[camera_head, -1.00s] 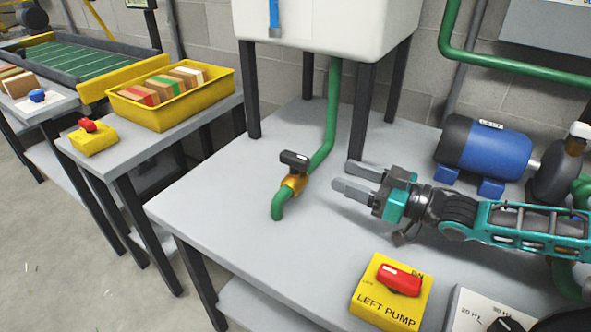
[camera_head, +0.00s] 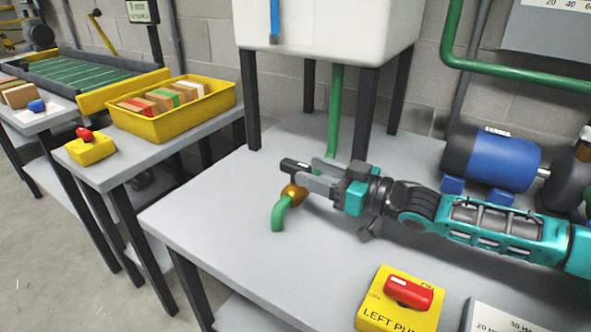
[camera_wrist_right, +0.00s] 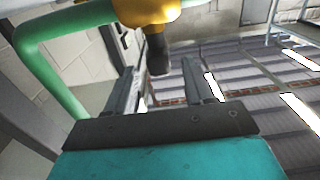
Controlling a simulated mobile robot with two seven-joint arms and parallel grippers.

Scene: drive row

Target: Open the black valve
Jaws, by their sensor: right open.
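The black valve handle (camera_head: 294,164) sits on a brass valve body (camera_head: 293,194) in the green pipe that comes down from the white tank. My right gripper (camera_head: 311,173) is open, with its fingertips close to the right end of the handle. In the right wrist view, the black handle (camera_wrist_right: 157,54) hangs from the brass body (camera_wrist_right: 146,9) and lies between the lines of the two open fingers (camera_wrist_right: 160,68), near their tips. I cannot tell whether a finger touches it. The fingers partly hide the pipe behind the valve. My left gripper is not in view.
The white tank (camera_head: 325,30) stands on dark legs behind the valve. A blue motor (camera_head: 490,160) is at the right, and a yellow left pump switch box (camera_head: 400,300) with a red knob is at the front. The tabletop left of the valve is clear.

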